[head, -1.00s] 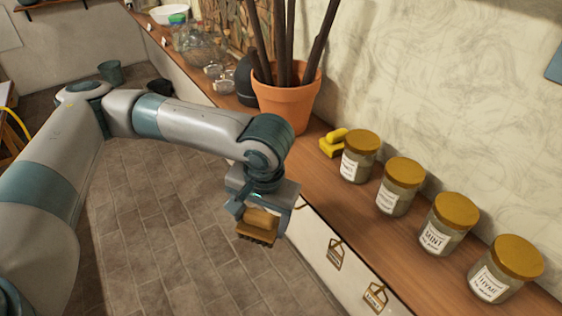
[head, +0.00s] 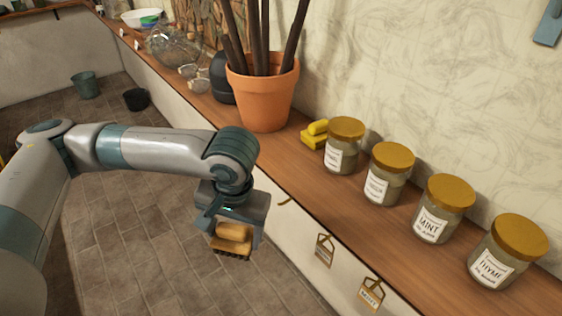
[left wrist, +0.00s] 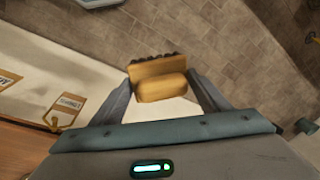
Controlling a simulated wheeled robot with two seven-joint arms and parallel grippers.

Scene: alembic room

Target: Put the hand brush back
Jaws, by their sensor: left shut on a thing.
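The hand brush (head: 234,233) has a tan wooden body with a row of short dark bristles. It is between the fingers of my left gripper (head: 236,241), which is shut on it. The brush hangs bristles down in front of the counter, above the floor and apart from both. In the left wrist view the brush (left wrist: 160,88) sits between the fingertips of my left gripper (left wrist: 160,80), with its bristles on the far side. My right gripper is not in view.
Labelled hooks (head: 324,250) (head: 371,294) are on the counter's pale front. The wooden counter (head: 290,160) holds a terracotta pot (head: 262,98), a yellow object (head: 315,133) and several lidded jars (head: 388,173). Two buckets (head: 86,86) (head: 136,99) stand on the floor. Open floor lies beside the counter.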

